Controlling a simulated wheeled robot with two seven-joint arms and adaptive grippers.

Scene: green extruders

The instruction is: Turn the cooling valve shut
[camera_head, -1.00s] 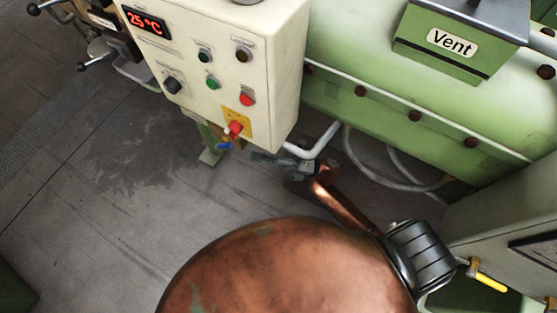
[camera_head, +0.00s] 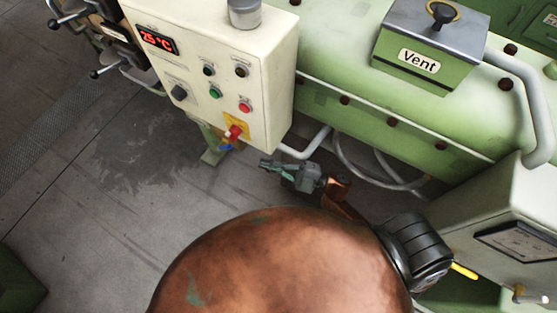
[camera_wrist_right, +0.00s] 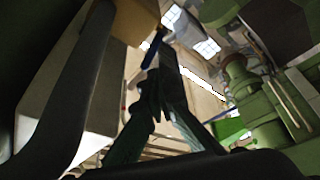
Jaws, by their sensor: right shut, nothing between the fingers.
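A small blue lever (camera_head: 226,148) sits under the cream control box, just below a red knob on a yellow plate. It looks like the valve handle, but no label on it can be read. My right gripper (camera_head: 266,163) is shut and empty, to the right of the blue lever and apart from it, with its fingers pointing left. In the right wrist view, the gripper's dark fingers (camera_wrist_right: 152,82) come together, and a blue bar (camera_wrist_right: 152,48) shows just beyond their tips. My left gripper is not in view.
The control box (camera_head: 262,88) reads 25 °C and carries several buttons. The green machine (camera_head: 420,128) with its Vent box (camera_head: 405,80) lies behind my right arm. A yellow handle (camera_head: 464,271) is at the right. Pipes and hoses (camera_head: 350,165) run near my gripper. Floor at left is clear.

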